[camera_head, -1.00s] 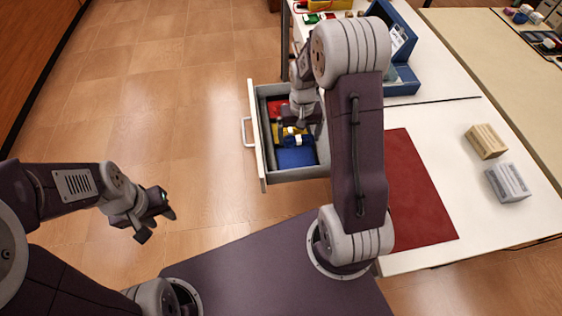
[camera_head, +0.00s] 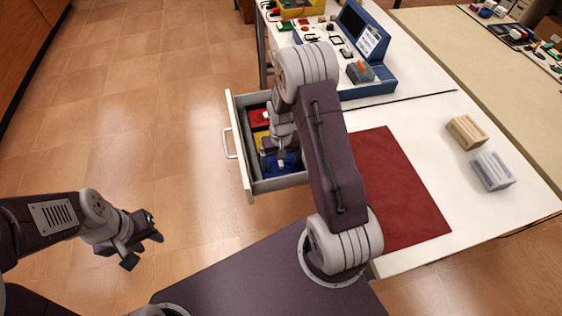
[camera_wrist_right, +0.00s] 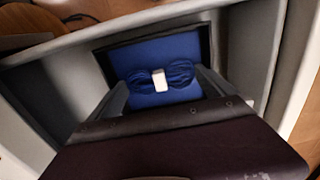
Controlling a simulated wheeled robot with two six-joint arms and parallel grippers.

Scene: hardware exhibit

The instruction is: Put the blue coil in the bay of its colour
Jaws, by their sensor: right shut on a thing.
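The blue coil (camera_wrist_right: 180,74), a dark blue bundle with a white band, lies between the fingers of my right gripper (camera_wrist_right: 162,88) in the right wrist view. The gripper is shut on it and points down into the open drawer (camera_head: 240,160). In the head view the coil's white band shows below the gripper (camera_head: 282,156). The coil is over or in the blue bay (camera_wrist_right: 150,50), the drawer's near bay; whether it touches the floor I cannot tell. My left gripper (camera_head: 142,250) is open and empty over the floor.
The drawer also has a red bay (camera_head: 258,117) and a yellow bay (camera_head: 260,139), partly hidden by my arm. On the white table are a red mat (camera_head: 400,195), a tan block (camera_head: 466,132), a white-grey block (camera_head: 492,171) and a blue case (camera_head: 372,40).

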